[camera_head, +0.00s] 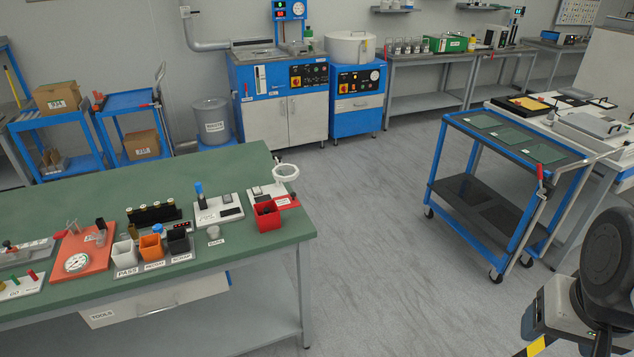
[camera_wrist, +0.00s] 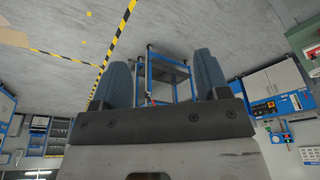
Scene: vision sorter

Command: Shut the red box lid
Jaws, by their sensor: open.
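The red box (camera_head: 267,219) stands near the right end of the green workbench in the head view. Its top is open and dark contents show inside. A flat red piece, seemingly its raised lid (camera_head: 287,202), sticks out at the box's back right. My gripper (camera_wrist: 162,82) shows in the wrist view with its two dark fingers wide apart and nothing between them. It is well away from the box, which the wrist view does not show. The head view does not show my fingers.
The green workbench (camera_head: 90,200) also carries white, orange and black bins (camera_head: 151,248) left of the red box. A round magnifier (camera_head: 285,172) stands just behind the box. A blue trolley (camera_head: 510,145) stands at right, with clear floor (camera_head: 370,220) between.

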